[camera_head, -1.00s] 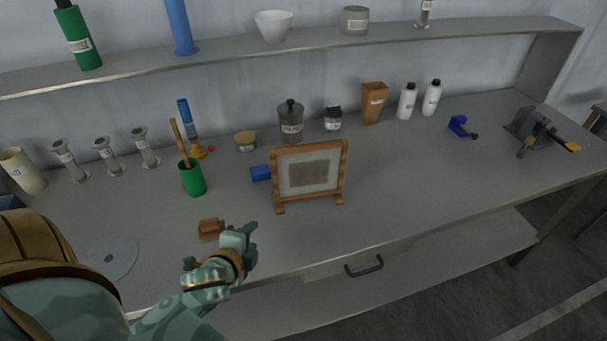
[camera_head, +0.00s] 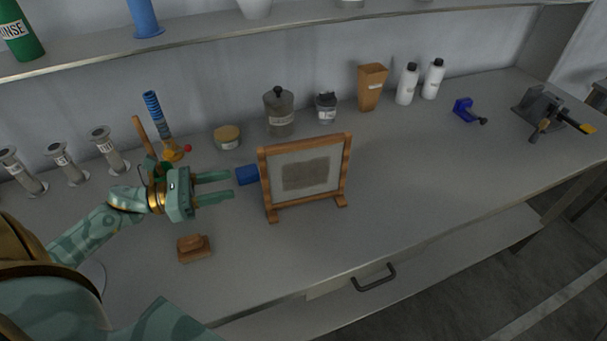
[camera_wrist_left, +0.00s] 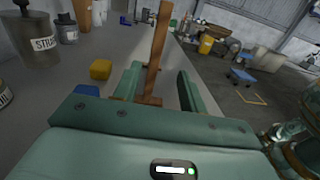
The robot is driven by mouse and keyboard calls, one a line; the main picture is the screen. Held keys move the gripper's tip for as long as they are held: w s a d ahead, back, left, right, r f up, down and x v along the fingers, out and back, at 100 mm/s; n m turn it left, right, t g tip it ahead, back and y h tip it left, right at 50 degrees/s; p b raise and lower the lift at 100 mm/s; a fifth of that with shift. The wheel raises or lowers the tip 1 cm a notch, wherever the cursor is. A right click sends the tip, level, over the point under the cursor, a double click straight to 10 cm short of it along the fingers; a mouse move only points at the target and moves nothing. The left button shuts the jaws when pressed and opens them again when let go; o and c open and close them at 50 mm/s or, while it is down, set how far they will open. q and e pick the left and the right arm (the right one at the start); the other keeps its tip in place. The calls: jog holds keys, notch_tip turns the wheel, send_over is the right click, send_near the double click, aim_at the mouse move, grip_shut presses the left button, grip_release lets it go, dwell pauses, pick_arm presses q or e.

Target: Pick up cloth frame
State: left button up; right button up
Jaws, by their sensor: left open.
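The cloth frame (camera_head: 264,185) stands upright on the bench, a wooden frame on two feet around a pale panel with a grey-brown cloth patch. My left gripper (camera_head: 232,186) is open and empty, just left of the frame's left side post, its fingers pointing at it. In the left wrist view the frame (camera_wrist_left: 157,50) shows nearly edge-on, its post in line with the gap between the open fingers of my left gripper (camera_wrist_left: 158,82). I cannot tell whether the post is between the fingertips. My right gripper is not visible.
A blue block (camera_head: 247,174) sits beside the frame's left post, close to my fingers. A yellow block (camera_wrist_left: 100,69) shows in the left wrist view. A brown wooden block (camera_head: 194,248) lies in front. Jars (camera_head: 279,112) stand behind.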

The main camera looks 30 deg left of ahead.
aim_at(267, 172)
pick_arm(q)
jog(key=x, duration=0.4)
jog(key=p+x, duration=0.1)
jog(key=x, duration=0.7)
jog(key=shift+w+r+p, duration=0.3)
jog(key=shift+w+p, duration=0.05)
jog(key=shift+w, duration=0.05)
jog(key=shift+w+d+f, duration=0.1)
jog(key=shift+w+d, duration=0.1)
jog(key=shift+d, duration=0.1)
grip_shut()
